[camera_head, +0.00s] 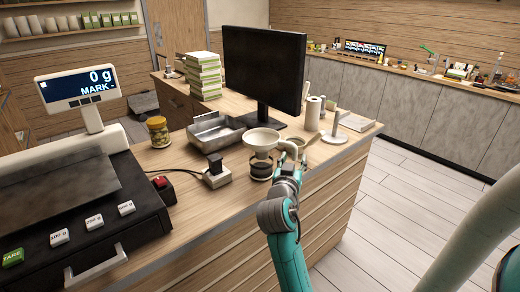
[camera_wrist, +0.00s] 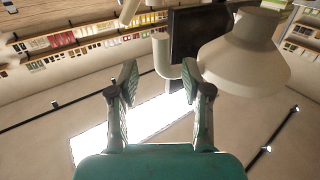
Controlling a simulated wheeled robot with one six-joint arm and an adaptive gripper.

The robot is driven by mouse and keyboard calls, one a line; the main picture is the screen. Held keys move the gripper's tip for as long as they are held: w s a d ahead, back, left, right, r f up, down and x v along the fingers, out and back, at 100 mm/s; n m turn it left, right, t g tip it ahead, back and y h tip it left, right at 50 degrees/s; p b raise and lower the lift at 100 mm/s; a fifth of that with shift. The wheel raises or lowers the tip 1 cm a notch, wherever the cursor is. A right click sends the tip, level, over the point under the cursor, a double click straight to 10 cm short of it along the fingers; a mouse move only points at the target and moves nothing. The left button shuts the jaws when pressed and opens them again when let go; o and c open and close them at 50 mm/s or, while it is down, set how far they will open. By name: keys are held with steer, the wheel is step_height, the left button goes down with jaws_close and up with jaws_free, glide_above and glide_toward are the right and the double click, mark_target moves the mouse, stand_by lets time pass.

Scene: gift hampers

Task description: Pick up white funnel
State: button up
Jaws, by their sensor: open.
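The white funnel (camera_head: 262,137) sits wide mouth up on a glass jar with dark contents (camera_head: 261,169), near the counter's right edge. My gripper (camera_head: 290,152) is just right of the funnel, and its fingers are small and partly hidden in the head view. In the wrist view my gripper (camera_wrist: 160,78) is open, with its two fingers apart. The funnel (camera_wrist: 245,65) shows large to the right of the right finger, outside the gap.
A monitor (camera_head: 263,70) stands behind, with a metal tray (camera_head: 215,130) to its left. A small box-shaped device (camera_head: 216,174) is left of the jar. A paper roll (camera_head: 313,112) and white stand (camera_head: 334,133) are behind right. A scale (camera_head: 65,190) fills the left.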

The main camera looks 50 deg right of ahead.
mark_target(294, 155)
steer(key=shift+x, duration=2.3)
steer(key=shift+w+f, duration=0.1)
steer(key=shift+f, duration=0.1)
jaws_close()
